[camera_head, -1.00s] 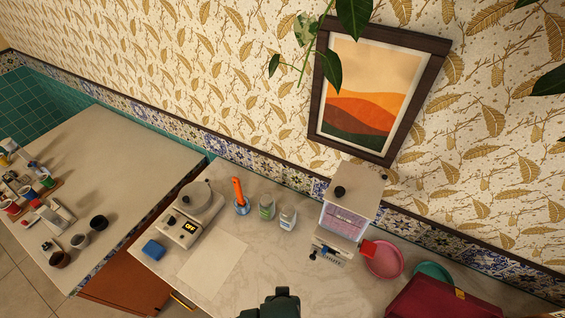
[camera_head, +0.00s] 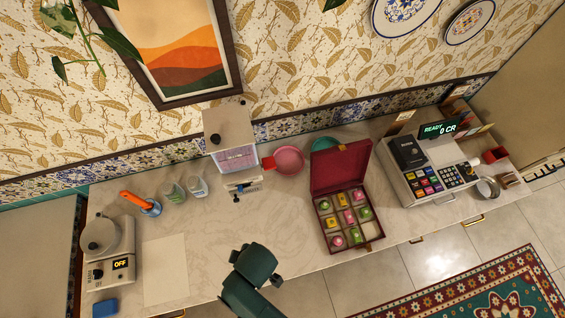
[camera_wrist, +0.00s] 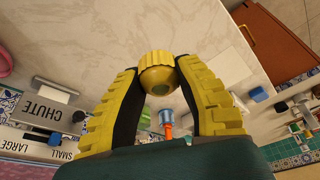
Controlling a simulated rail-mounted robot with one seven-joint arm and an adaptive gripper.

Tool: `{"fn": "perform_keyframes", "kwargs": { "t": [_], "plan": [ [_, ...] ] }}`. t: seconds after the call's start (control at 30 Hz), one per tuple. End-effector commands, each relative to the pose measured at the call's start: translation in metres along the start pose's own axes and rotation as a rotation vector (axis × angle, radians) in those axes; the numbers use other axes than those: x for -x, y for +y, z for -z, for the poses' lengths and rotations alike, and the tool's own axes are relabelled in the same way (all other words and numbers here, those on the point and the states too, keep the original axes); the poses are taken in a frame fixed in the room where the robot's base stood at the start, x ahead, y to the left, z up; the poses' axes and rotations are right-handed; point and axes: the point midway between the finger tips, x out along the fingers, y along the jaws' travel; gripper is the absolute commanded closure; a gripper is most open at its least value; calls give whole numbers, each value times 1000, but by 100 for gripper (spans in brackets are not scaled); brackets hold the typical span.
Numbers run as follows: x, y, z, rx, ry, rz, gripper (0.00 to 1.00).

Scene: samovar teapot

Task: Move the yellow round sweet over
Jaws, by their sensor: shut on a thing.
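My gripper (camera_wrist: 158,82) is shut on the yellow round sweet (camera_wrist: 157,66) in the wrist view. The sweet has a ridged rim and sits between the two yellow fingertips, with pale counter behind it. In the head view my dark green arm reaches over the counter's front edge, and it hides the fingers and the held sweet. An open red box (camera_head: 341,173) to the right of my arm holds green, yellow and pink sweets in compartments. A front right compartment (camera_head: 372,230) looks empty.
A scale (camera_head: 108,250) reading OFF and a paper sheet (camera_head: 165,268) lie left. A dispenser (camera_head: 232,140) stands at the back, with a pink plate (camera_head: 289,160) and a teal plate (camera_head: 325,143) beside it. A cash register (camera_head: 430,165) stands right. The counter before the dispenser is clear.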

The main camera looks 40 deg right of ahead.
Motion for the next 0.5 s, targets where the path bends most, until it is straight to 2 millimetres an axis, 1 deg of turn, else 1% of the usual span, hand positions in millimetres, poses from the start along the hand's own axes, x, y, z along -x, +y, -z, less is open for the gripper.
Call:
{"fn": "perform_keyframes", "kwargs": {
  "t": [0.07, 0.13, 0.27, 0.37, 0.47, 0.5],
  "plan": [
    [-5, 7, -7, 77, 2, 22, 88],
    [-10, 20, -16, 130, 2, 38, 88],
    [-15, 57, -40, 180, 1, 52, 88],
    [-18, 90, -64, 181, 0, 51, 88],
    [-18, 128, -98, 147, -2, 40, 88],
    [-18, 144, -114, 123, -2, 32, 88]
  ]
}}
